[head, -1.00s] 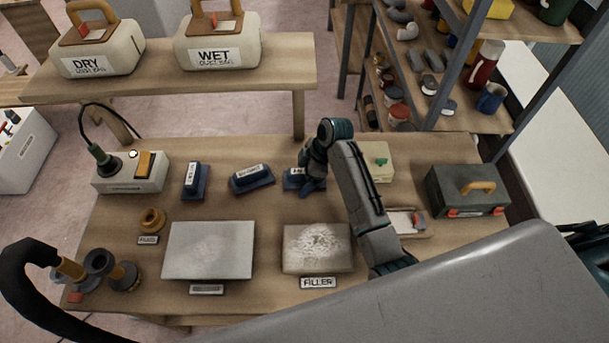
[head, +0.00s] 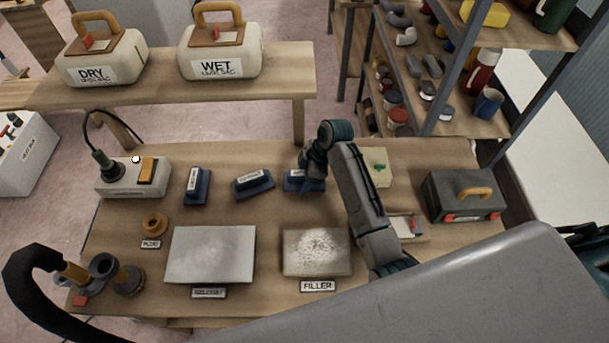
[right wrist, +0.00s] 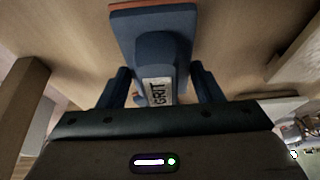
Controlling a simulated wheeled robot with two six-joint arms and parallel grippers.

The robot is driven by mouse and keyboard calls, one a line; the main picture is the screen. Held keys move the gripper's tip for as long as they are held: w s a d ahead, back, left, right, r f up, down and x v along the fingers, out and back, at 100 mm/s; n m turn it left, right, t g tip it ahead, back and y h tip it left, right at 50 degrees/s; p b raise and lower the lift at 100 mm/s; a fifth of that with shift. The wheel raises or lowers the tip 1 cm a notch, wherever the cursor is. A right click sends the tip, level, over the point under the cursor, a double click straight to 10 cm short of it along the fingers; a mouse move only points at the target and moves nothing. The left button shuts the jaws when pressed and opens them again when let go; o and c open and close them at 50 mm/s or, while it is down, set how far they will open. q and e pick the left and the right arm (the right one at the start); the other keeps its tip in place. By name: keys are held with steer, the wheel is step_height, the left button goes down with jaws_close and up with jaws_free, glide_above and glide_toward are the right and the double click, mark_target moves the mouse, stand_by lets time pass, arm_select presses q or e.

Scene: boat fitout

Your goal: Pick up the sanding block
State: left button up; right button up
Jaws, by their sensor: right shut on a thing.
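Three blue sanding blocks with white labels stand in a row at the back of the workbench: a left one (head: 196,186), a middle one (head: 253,184) and a right one (head: 294,181). My right gripper (head: 312,183) is at the right block and hides part of it. In the right wrist view this block (right wrist: 150,45) is blue with an orange-brown underside layer and a label reading "GRIT". The gripper's two fingers (right wrist: 160,92) are shut on its handle, one on each side. Whether the block is clear of the bench I cannot tell. My left gripper is not in view.
A "FILLER" panel (head: 316,252) and a grey panel (head: 210,254) lie in front. A pale box (head: 376,166), a dark toolbox (head: 464,197) and a small tray (head: 408,229) are to the right. A switch box (head: 133,178) stands left.

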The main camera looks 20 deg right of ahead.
step_height(320, 180, up, 2)
steer(key=shift+r+p, duration=0.1)
steer(key=shift+p, duration=0.8)
steer(key=s+a, duration=0.2)
steer(key=s, duration=0.3)
steer(key=s+a, duration=0.2)
steer(key=s, duration=0.3)
steer(key=s+a+r, duration=0.1)
steer(key=s, duration=0.4)
steer(key=shift+a, duration=0.4)
steer(key=o, duration=0.5)
steer(key=c, duration=0.3)
steer(key=shift+w, duration=0.2)
